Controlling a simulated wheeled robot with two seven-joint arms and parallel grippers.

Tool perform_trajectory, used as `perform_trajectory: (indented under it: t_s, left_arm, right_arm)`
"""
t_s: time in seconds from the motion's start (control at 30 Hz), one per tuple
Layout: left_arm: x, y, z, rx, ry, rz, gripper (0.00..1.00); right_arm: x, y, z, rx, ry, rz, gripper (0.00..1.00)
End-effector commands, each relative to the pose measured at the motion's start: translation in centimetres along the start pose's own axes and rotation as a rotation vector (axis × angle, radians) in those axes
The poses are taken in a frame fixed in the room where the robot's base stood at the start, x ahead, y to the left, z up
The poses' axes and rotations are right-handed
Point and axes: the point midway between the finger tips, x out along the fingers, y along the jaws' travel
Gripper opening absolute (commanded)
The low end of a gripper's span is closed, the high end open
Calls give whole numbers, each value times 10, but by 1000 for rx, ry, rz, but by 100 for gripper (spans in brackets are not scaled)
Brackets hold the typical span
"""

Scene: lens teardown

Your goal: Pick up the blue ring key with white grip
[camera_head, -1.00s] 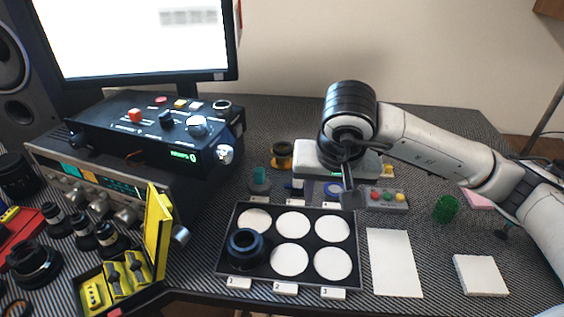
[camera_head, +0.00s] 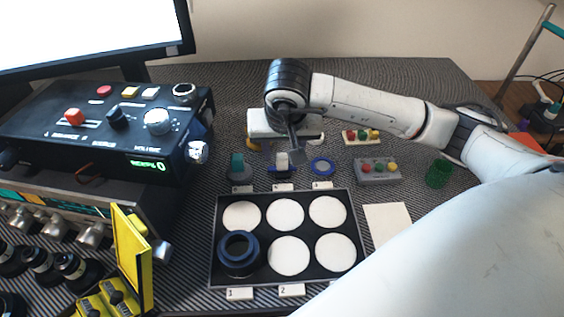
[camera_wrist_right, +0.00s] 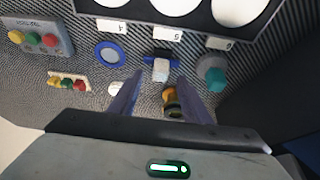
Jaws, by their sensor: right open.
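The blue ring key with white grip (camera_head: 281,168) stands on the striped table behind the black tray, in the middle of a row of three items. In the right wrist view its white grip (camera_wrist_right: 160,70) points up between the fingertips. My right gripper (camera_head: 285,152) is open above and just behind the key; in the wrist view its two fingers (camera_wrist_right: 160,80) lie either side of the grip. I cannot tell whether they touch it. My left gripper is not in view.
A teal-gripped piece (camera_head: 238,166) stands left of the key and a flat blue ring (camera_head: 322,166) lies right. A grey button box (camera_head: 378,171) and green cup (camera_head: 438,174) are farther right. The black tray (camera_head: 284,239) is in front.

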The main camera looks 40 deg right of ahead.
Motion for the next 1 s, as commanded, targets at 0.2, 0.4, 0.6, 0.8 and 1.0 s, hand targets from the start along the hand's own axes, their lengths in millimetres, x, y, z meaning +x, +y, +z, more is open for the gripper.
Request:
perform_trajectory:
  t_s: [0.2,0.4,0.6,0.8,1.0]
  left_arm:
    - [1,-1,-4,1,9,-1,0]
    - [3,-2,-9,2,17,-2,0]
    - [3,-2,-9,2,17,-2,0]
    - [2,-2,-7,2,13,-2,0]
    - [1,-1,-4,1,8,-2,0]
  right_arm:
    - [24,0,0,1,-1,0,44]
    - [25,0,-1,0,1,-1,44]
    - [25,0,-1,0,0,-1,17]
    - [25,0,-1,1,1,-1,0]
    - [20,0,-3,1,2,-2,0]
